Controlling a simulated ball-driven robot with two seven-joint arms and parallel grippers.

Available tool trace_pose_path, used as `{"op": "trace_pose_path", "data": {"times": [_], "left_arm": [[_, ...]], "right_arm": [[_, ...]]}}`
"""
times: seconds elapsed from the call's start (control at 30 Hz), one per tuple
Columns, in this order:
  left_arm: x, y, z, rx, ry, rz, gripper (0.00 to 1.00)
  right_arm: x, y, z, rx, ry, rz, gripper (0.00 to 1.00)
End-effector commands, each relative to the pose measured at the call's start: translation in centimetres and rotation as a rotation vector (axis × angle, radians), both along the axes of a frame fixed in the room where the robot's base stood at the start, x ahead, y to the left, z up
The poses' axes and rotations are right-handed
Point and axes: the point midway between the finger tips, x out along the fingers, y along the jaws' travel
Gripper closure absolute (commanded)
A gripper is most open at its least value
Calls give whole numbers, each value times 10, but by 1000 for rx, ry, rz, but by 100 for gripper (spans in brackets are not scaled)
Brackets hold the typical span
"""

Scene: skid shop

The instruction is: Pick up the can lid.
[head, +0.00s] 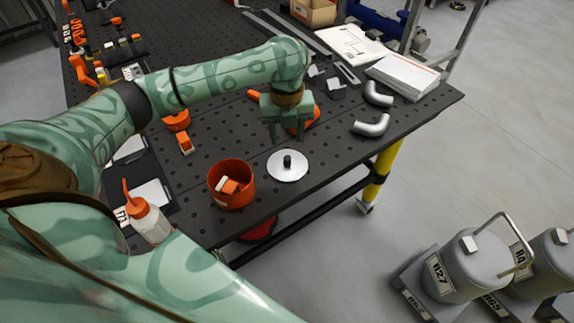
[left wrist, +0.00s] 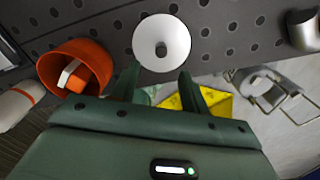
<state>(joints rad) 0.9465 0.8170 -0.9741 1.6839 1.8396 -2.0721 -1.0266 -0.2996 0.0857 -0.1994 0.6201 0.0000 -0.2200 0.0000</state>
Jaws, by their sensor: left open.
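The can lid (head: 288,166) is a flat white disc with a black knob on top. It lies on the dark perforated table near its front edge, right of an orange can. In the left wrist view the lid (left wrist: 162,44) shows just beyond my fingertips. My left gripper (head: 286,132) is open and empty, above the table and a little behind the lid in the head view. In the left wrist view its two fingers (left wrist: 158,78) stand apart, with the lid ahead of them. The orange can (head: 232,186) is open and holds an orange and white object. My right gripper is not in view.
A white bottle with an orange cap (head: 148,217) stands left of the can. Metal elbow pipes (head: 371,124) and a stack of paper (head: 403,75) lie to the right. Grey cylinders (head: 468,265) stand on the floor at lower right. The table (head: 320,180) is clear right of the lid.

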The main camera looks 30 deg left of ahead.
Motion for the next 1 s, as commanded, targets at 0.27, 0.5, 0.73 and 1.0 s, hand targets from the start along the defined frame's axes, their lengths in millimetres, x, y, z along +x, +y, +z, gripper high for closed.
{"op": "trace_pose_path", "data": {"times": [0.27, 0.5, 0.73, 1.0], "left_arm": [[1, -1, -33, -2, -1, 2, 55], [3, 0, -67, -3, 2, 2, 55], [4, 1, -84, -1, -3, 2, 55], [4, 1, -83, -1, -3, 2, 94]], "right_arm": [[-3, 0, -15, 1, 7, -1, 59], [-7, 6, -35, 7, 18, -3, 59], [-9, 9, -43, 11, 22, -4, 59], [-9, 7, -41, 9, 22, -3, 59]]}}
